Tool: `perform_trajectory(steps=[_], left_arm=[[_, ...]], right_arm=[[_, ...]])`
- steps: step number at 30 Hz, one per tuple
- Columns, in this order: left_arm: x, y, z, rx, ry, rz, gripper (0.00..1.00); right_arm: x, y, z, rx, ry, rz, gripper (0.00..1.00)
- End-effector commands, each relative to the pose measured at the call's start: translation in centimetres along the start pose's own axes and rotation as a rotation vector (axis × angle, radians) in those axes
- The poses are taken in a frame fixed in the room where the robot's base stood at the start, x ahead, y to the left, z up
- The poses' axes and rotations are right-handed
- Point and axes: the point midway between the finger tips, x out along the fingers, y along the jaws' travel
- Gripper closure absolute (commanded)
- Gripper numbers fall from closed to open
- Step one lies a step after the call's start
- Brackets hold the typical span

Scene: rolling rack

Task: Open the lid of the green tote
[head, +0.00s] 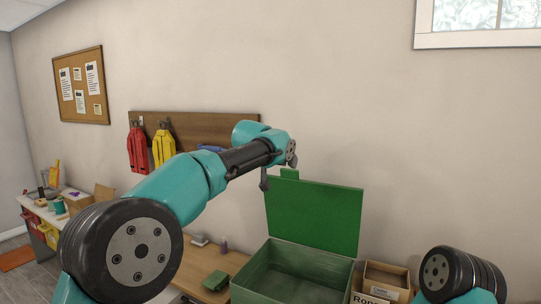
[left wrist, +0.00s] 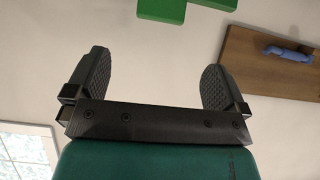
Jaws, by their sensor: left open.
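The green tote (head: 291,271) stands at the bottom centre of the head view. Its lid (head: 317,214) stands up at the back, nearly upright, and the tote's mouth is uncovered. A small tab (head: 289,174) sticks up from the lid's top edge. My left gripper (left wrist: 157,82) is open and empty. In the head view its dark finger (head: 265,180) is just left of the tab, with no clear contact. Green parts, likely the lid's edge and tab (left wrist: 162,8), show at the top of the left wrist view, apart from the fingers. My right gripper is out of view.
A cardboard box (head: 385,280) stands right of the tote. A small green item (head: 216,281) and a bottle (head: 223,244) are on the wooden surface to its left. A wall board (head: 205,127) holds red and yellow items. The wall rises close behind the lid.

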Motion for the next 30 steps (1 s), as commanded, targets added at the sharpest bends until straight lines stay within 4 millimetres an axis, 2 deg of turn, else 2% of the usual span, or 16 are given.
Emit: perform_trajectory(steps=[6, 12, 25, 30], left_arm=[[-3.5, -0.1, -0.1, 0.000, 0.001, -0.001, 0.00], [-5.4, 0.0, 0.0, 0.000, 0.001, 0.000, 0.00], [-5.7, -0.1, 0.1, 0.000, -0.001, -0.001, 0.00], [-4.0, -1.4, 1.8, -0.006, -0.012, -0.001, 0.00]], right_arm=[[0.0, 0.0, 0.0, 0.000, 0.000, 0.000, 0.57], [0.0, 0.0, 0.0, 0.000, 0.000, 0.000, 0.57], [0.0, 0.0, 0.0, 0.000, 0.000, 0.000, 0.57], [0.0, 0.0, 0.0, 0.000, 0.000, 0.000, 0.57]])
